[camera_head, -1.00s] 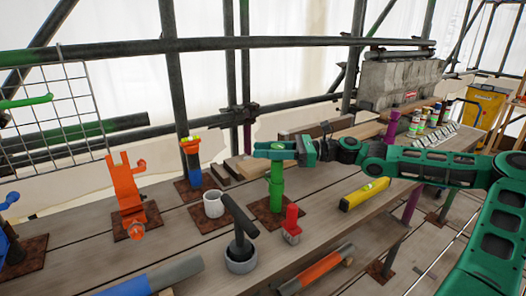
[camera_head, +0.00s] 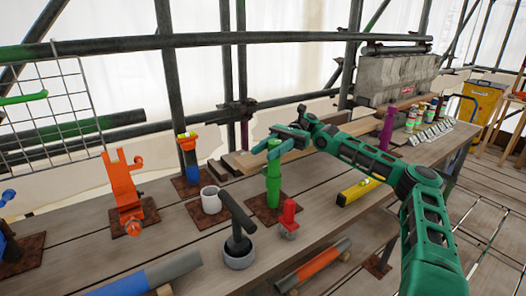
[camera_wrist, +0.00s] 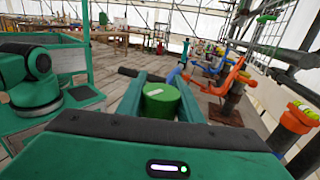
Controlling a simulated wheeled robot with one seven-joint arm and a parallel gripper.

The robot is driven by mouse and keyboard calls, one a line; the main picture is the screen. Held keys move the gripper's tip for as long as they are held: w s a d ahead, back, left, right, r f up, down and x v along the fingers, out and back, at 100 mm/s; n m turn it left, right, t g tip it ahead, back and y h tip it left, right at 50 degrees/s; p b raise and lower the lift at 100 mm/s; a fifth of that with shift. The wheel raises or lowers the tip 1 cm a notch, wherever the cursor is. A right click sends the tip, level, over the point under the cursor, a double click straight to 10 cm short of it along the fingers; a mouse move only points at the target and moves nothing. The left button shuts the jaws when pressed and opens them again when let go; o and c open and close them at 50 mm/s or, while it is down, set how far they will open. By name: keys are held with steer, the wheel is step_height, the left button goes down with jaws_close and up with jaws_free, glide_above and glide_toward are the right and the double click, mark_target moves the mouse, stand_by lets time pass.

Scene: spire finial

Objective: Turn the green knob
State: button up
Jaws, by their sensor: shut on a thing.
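The green knob (camera_wrist: 161,99) is a short round cap with a pale mark on its top, between my two fingers in the wrist view. In the head view it tops an upright green post (camera_head: 273,186) on a rusty square plate. My gripper (camera_head: 268,146) comes in from the back right at the height of the knob. It is shut on the knob, one finger on each side. The fingers partly hide the knob in the head view.
A white mug (camera_head: 210,200), a grey pot with a dark handle (camera_head: 239,252) and a red-topped piece (camera_head: 288,219) stand near the post. A yellow level (camera_head: 359,190) lies to the right. An orange fixture (camera_head: 124,193) stands left. Scaffold tubes run behind.

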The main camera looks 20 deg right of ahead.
steer(key=shift+s+d+n+g+h, duration=0.15)
steer(key=shift+d+n+g+h, duration=0.1)
steer(key=shift+n+g+h, duration=0.85)
steer(key=shift+s+d+n+g+h, duration=0.15)
steer(key=shift+d+n+g+h, duration=0.05)
steer(key=shift+n+g+h, duration=0.9)
steer(key=o, duration=1)
steer(key=shift+o, duration=0.2)
steer(key=shift+r, duration=0.15)
steer(key=shift+r, duration=0.3)
steer(key=s+a+r, duration=0.6)
steer(key=a+r, duration=0.3)
steer(key=r, duration=0.1)
steer(key=shift+a, duration=0.4)
